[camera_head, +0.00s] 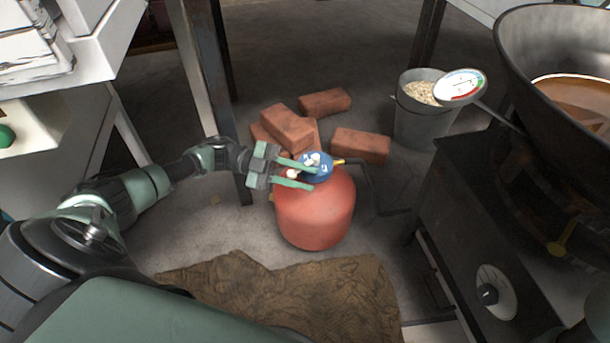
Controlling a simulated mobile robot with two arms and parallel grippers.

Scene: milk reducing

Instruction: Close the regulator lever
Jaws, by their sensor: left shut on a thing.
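A red gas cylinder (316,215) stands upright on the floor in the middle of the view. A blue regulator (322,177) sits on its top, with a light-coloured part on it and a yellow fitting at its right. My left gripper (309,178) reaches in from the left at the regulator, its two green fingers on either side of a small pale part. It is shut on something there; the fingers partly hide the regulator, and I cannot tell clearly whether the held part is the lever. My right gripper is not in view.
Several bricks (361,145) lie behind the cylinder. A grey bucket (418,122) stands behind right. A brown cloth (290,290) lies in front.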

